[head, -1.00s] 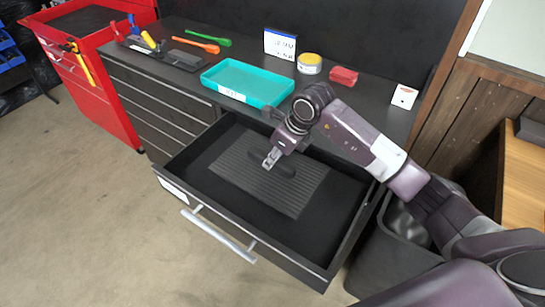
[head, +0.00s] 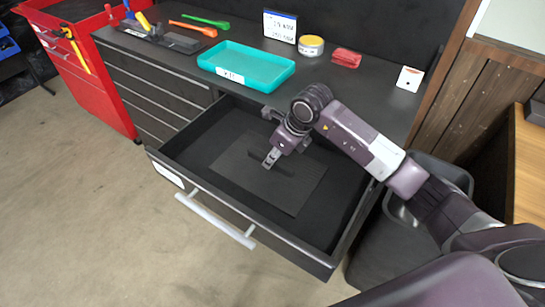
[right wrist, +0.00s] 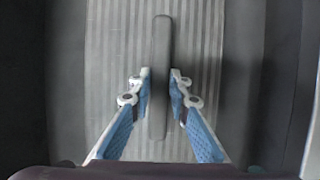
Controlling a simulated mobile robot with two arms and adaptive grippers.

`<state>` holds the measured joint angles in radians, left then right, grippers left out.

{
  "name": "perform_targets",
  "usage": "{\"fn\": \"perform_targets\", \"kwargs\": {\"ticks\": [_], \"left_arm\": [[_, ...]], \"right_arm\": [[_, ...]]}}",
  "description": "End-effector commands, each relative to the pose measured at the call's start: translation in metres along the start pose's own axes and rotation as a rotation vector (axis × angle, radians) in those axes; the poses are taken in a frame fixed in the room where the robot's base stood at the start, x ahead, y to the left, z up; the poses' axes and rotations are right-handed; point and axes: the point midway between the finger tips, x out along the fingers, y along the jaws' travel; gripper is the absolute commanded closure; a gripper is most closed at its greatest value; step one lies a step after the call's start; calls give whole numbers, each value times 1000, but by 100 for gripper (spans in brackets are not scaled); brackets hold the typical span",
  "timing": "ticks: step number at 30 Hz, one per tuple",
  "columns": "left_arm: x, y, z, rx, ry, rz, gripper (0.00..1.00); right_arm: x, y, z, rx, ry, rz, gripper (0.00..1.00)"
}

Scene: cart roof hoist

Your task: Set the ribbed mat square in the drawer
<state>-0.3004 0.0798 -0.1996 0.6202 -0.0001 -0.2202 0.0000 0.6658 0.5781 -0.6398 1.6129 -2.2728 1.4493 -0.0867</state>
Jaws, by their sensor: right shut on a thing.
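The ribbed mat (head: 300,190) is a dark grey rectangle inside the open drawer (head: 340,235). A raised dark grip bar stands up from its middle, and it also shows in the right wrist view (right wrist: 160,35). My right gripper (head: 270,160) points down over the mat and is shut on that bar, with a finger on each side (right wrist: 160,85). In the right wrist view the mat's ribs run nearly parallel to the dark walls at both sides. Whether the mat touches the drawer floor I cannot tell. My left gripper is out of view.
The drawer's silver handle (head: 215,218) faces the open floor. On the counter are a teal tray (head: 247,70), a yellow-banded tin (head: 311,46), a red block (head: 346,58) and a white box (head: 409,78). A grey bin (head: 390,245) stands right of the drawer.

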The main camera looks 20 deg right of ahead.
Motion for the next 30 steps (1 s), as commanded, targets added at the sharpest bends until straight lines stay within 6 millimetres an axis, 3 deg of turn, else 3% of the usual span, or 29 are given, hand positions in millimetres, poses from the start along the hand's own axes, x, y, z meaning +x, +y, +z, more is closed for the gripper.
{"fn": "perform_targets", "kwargs": {"ticks": [29, 30], "left_arm": [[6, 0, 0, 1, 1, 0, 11], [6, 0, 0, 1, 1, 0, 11]], "right_arm": [[4, 0, -1, -1, -1, -1, 100], [4, 0, -1, -1, -1, -1, 80]]}}
